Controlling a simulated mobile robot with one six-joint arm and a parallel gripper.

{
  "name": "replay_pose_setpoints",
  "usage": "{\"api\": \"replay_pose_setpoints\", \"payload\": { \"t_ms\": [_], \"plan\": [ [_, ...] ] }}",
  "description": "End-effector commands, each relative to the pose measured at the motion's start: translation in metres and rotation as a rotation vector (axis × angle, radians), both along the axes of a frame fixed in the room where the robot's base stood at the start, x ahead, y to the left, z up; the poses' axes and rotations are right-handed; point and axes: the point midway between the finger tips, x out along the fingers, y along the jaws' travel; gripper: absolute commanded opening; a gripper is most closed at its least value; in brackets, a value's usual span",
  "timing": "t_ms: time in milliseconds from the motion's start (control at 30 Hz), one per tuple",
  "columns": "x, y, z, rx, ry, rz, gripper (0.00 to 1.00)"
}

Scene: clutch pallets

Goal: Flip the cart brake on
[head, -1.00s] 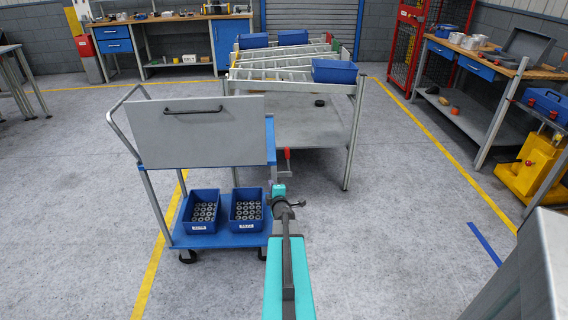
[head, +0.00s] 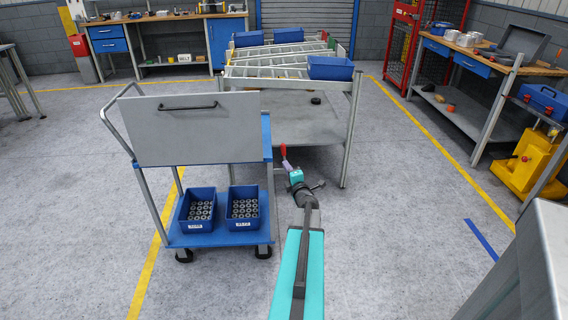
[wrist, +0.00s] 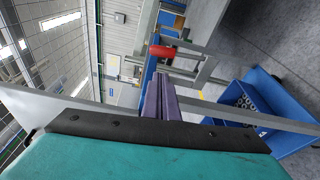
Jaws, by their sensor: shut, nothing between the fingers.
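The cart (head: 182,240) is a blue-decked trolley with a bent tube handle and a grey panel standing on it. A small red lever grip (head: 283,150) shows just right of the cart's right side; I take it for the brake. It also shows in the wrist view as a red grip (wrist: 162,51) on a metal frame, just beyond my fingertips. My gripper (head: 287,164) is shut and empty, its purple fingers pressed together and pointing at the red grip. The fingers also show in the wrist view (wrist: 164,85). I cannot tell whether they touch the grip.
Two blue bins (head: 197,224) of metal rings sit on the cart's lower deck. A metal roller rack (head: 347,135) with blue bins stands just behind my gripper. A workbench (head: 450,120) is at the right. The floor between is clear.

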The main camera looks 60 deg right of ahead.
Motion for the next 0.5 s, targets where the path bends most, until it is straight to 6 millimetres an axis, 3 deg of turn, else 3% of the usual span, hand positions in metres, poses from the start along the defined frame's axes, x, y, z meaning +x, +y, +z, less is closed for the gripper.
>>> {"api": "replay_pose_setpoints", "payload": {
  "t_ms": [500],
  "plan": [
    [0.030, -0.028, -0.001, 0.000, 0.000, 0.000, 0.00]
  ]
}}
